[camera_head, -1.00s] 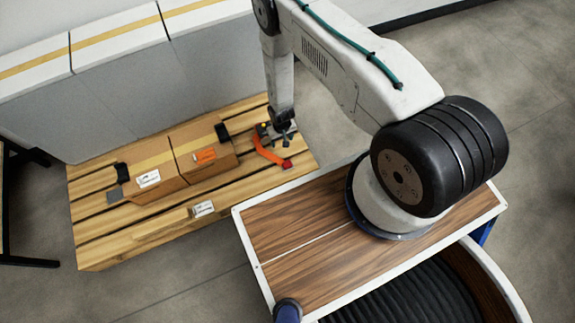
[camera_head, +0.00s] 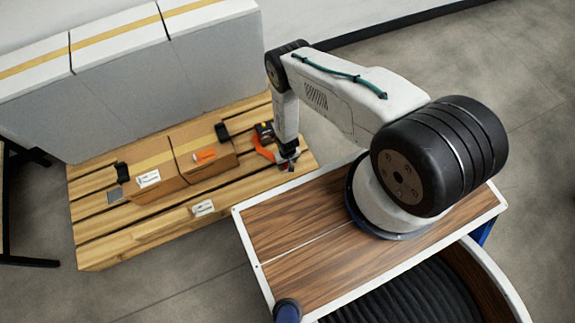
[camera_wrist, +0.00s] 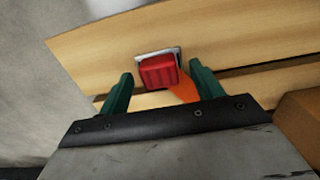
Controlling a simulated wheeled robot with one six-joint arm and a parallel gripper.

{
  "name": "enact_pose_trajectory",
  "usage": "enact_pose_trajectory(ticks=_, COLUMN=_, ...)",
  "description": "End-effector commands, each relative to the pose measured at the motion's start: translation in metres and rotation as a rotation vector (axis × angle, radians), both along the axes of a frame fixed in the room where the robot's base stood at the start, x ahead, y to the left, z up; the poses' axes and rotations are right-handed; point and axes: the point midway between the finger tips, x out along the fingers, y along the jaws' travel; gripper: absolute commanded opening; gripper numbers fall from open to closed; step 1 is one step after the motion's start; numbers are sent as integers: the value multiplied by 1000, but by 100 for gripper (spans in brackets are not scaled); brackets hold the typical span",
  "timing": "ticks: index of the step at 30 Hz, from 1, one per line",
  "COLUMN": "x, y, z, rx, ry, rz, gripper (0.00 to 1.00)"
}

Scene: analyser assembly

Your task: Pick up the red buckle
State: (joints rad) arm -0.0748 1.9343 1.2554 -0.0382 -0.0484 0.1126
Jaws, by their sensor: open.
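The red buckle (camera_wrist: 160,71) lies on the wooden pallet (camera_wrist: 230,40) in the wrist view, with a metal edge behind it and an orange strap (camera_wrist: 185,92) running from it towards my gripper. My gripper (camera_wrist: 160,85) is open; its two green fingers stand to the left and right of the buckle, with a gap on each side. In the head view my gripper (camera_head: 287,163) is low over the pallet's right end and mostly hides the buckle. The orange strap also shows there (camera_head: 262,149), left of the gripper.
Cardboard boxes (camera_head: 158,184) stand on the pallet (camera_head: 180,226), left of my gripper. Tall grey boxes with yellow tape (camera_head: 135,85) stand along its back. A black and yellow item (camera_head: 265,130) lies by the strap. Bare floor shows to the right of the pallet.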

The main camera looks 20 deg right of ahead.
Motion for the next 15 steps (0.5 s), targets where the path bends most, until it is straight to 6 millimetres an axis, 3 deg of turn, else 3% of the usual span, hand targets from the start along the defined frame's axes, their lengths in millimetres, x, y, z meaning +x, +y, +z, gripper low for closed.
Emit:
enact_pose_trajectory(ticks=5, x=0, y=0, z=0, rx=0, ry=0, rz=0, gripper=65)
enact_pose_trajectory(ticks=11, x=0, y=0, z=0, rx=0, ry=0, rz=0, gripper=16)
enact_pose_trajectory(ticks=15, x=0, y=0, z=0, rx=0, ry=0, rz=0, gripper=16)
